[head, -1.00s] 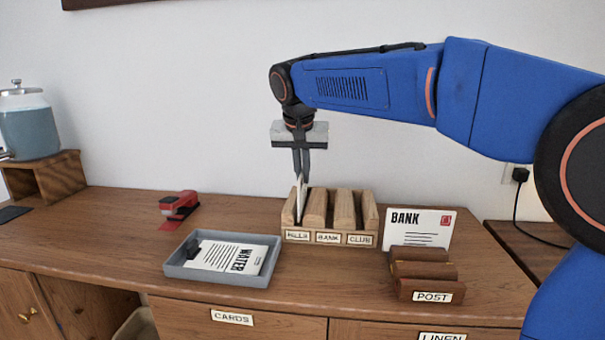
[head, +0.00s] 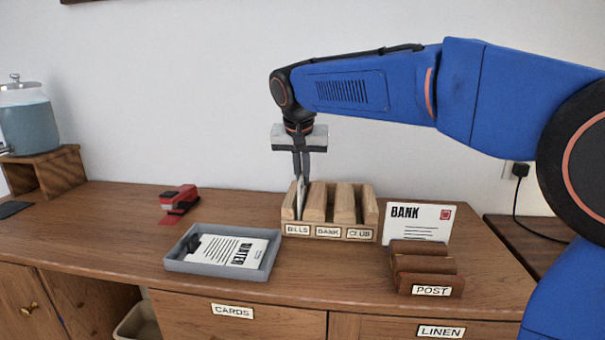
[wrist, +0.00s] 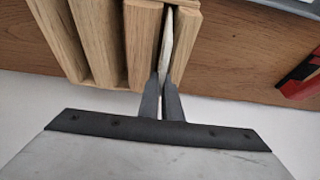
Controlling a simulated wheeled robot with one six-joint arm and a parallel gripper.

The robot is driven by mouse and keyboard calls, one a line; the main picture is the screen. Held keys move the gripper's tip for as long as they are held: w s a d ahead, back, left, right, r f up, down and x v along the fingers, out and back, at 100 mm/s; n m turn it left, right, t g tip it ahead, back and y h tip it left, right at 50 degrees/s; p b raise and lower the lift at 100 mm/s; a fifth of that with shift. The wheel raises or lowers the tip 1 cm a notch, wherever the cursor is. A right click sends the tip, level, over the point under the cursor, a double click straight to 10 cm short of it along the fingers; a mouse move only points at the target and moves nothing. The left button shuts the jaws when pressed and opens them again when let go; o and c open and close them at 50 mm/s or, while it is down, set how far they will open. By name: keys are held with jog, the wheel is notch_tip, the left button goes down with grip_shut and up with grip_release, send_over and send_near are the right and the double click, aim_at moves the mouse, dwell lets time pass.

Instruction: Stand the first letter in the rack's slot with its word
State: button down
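The wooden rack (head: 330,232) stands on the desk, its slots labelled BILLS, BANK and CLUB from left to right. A white letter (head: 299,198) stands edge-on, slightly tilted, in the BILLS slot; its word is hidden. My gripper (head: 301,178) points down above that slot, its fingers close together on the letter's upper edge. In the wrist view the letter (wrist: 168,40) runs between the slot's wooden walls and its end lies between my fingertips (wrist: 165,85). A letter reading BANK (head: 425,218) stands in the brown POST holder (head: 430,279) to the right of the rack.
A grey tray (head: 220,272) holding a WATER letter (head: 225,251) lies at the front left. A red stapler (head: 179,199) sits behind it. A glass dispenser (head: 28,122) stands on a wooden stand at the far left. The desk between tray and POST holder is clear.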

jog(key=shift+f, duration=0.7)
jog(key=c, duration=1.9)
grip_release()
jog(key=shift+o, duration=0.2)
jog(key=shift+r, duration=4.5)
